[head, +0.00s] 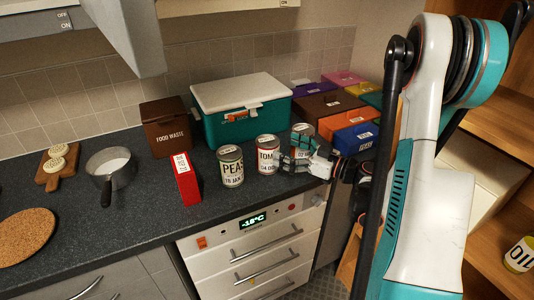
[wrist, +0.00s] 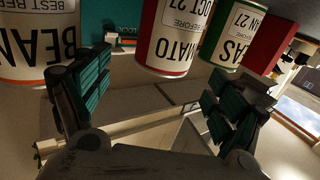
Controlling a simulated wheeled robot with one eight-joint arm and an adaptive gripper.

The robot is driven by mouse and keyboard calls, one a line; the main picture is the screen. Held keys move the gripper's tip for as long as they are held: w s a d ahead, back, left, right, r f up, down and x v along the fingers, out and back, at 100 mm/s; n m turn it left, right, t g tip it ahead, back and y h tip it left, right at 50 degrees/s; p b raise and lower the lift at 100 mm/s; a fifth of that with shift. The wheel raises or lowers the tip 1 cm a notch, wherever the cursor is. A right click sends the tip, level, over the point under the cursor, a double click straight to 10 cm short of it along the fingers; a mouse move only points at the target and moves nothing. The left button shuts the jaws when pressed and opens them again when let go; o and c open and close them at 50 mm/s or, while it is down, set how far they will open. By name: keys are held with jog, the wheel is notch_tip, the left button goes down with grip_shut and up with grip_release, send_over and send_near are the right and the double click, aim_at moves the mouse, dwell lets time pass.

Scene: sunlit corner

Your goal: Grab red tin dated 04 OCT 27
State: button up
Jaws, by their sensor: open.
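The red-banded tomato tin (head: 267,158) stands on the counter between the green peas tin (head: 231,168) and a third tin (head: 302,131). In the wrist view, which is upside down, the tomato tin (wrist: 172,35) shows "OCT 27" on its label; the day number cannot be made out. The peas tin (wrist: 235,35) is to its right there, and a beans tin (wrist: 38,45) is to its left. My gripper (head: 298,156) is open and empty at the counter's front edge, right of the tomato tin. Its spread fingers (wrist: 158,88) show in the wrist view, and the third tin is partly hidden behind it.
A red box (head: 186,180) stands left of the peas tin. A teal cool box (head: 240,125) and a brown food waste box (head: 164,130) stand behind. Coloured boxes (head: 355,138) fill the right corner. A saucepan (head: 110,168) stands left, with bare counter (head: 145,215) in front.

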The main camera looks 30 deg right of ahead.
aim_at(267, 141)
jog(key=shift+b+x, duration=0.9)
jog(key=shift+x, duration=2.6)
jog(key=shift+s+a+f, duration=0.1)
jog(key=shift+a, duration=0.1)
jog(key=c, duration=1.5)
